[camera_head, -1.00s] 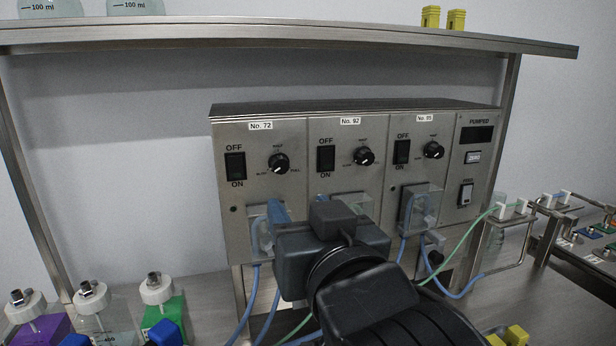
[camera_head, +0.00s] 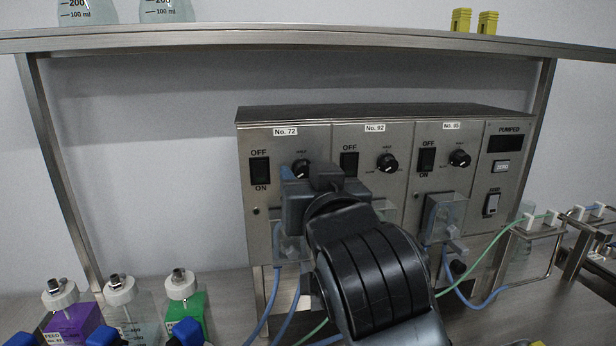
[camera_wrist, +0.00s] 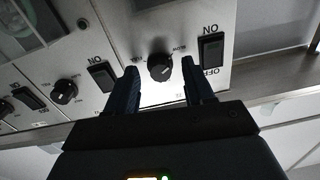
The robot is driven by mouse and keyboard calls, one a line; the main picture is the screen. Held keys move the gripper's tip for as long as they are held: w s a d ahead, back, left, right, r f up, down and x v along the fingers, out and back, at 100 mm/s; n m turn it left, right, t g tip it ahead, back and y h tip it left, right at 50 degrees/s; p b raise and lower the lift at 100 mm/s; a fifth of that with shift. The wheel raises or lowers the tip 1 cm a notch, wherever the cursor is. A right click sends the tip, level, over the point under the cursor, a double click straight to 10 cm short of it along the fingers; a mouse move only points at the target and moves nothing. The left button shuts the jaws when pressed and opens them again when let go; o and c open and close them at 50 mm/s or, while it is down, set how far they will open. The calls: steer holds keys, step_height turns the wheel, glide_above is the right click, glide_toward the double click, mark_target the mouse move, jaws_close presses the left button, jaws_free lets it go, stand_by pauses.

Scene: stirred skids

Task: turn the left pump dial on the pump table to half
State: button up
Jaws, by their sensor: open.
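The left pump dial is a black round knob on the No. 72 panel; it shows partly behind my gripper in the head view (camera_head: 301,167). In the wrist view, which is upside down, the same left dial (camera_wrist: 160,68) sits between the two fingertips of my gripper (camera_wrist: 160,64). The fingers are open, one on each side of the knob, with visible gaps to it. In the head view my gripper (camera_head: 304,174) is in front of the No. 72 panel. The knob's exact pointer setting is hard to read.
A black OFF/ON switch (camera_head: 260,170) is left of the dial. The No. 92 dial (camera_head: 387,163) and No. 85 dial (camera_head: 459,158) are to the right. Tubes hang below the pump box. Bottles, one with green contents (camera_head: 186,309), stand at lower left; a shelf (camera_head: 330,40) runs above.

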steer(key=shift+c, duration=0.3)
jaws_close()
